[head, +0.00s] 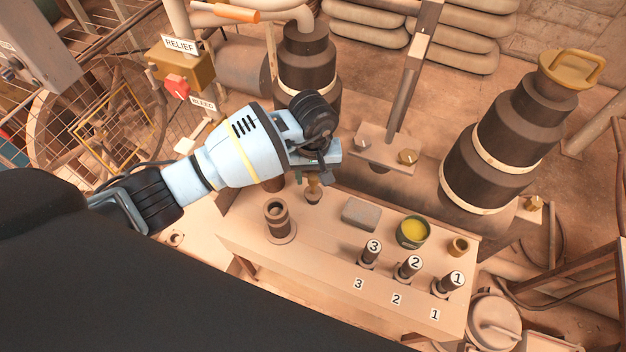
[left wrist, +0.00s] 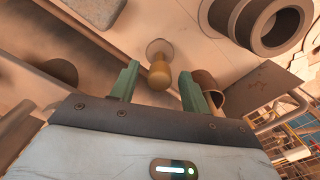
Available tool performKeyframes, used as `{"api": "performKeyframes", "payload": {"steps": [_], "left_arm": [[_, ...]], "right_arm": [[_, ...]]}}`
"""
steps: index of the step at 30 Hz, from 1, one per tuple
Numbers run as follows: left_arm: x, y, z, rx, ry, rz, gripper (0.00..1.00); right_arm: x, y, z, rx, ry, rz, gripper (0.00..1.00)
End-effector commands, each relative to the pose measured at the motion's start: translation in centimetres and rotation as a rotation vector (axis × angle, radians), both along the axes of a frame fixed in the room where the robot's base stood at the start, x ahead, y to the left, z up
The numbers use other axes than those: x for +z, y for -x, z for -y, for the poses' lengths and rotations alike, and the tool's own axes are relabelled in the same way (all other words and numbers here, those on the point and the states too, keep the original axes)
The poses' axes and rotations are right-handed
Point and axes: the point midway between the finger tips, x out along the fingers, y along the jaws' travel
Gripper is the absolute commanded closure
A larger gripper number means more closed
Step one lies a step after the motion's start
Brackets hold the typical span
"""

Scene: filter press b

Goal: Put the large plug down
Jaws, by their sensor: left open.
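The large plug (head: 313,193) looks like a brass-coloured knob on a round pale base. It stands upright on the bench below my left gripper (head: 315,174). In the left wrist view the plug (left wrist: 159,75) shows between the two green fingers of my left gripper (left wrist: 159,73). The fingers are open, with a visible gap on each side of the knob. In the head view the gripper body hides part of the plug's top. My right gripper is not in view.
The pale bench (head: 320,262) also holds an open dark socket (head: 277,214), a grey block (head: 361,214), a yellow-filled pot (head: 413,232), a small brass cup (head: 458,246) and numbered dark pegs (head: 409,268). A large dark cylinder (head: 505,145) stands behind at right.

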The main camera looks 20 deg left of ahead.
Motion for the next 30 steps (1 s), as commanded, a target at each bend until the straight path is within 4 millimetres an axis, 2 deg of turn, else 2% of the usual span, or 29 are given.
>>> {"api": "performKeyframes", "payload": {"steps": [1,6,12,18,30], "left_arm": [[1.4,-0.2,0.0,-0.001,0.0,0.008,0.54],[4.7,-0.1,0.0,-0.001,-0.001,0.005,0.54],[7.2,-0.1,0.0,-0.001,0.0,0.002,0.54],[8.0,0.0,0.0,0.0,-0.001,0.0,0.54],[8.0,0.0,0.0,0.0,0.001,0.0,0.54]], "right_arm": [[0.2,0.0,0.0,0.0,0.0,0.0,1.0],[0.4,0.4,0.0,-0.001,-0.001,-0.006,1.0],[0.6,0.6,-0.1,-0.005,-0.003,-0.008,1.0],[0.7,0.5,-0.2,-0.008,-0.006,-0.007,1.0],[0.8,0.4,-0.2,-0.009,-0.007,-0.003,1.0]]}}
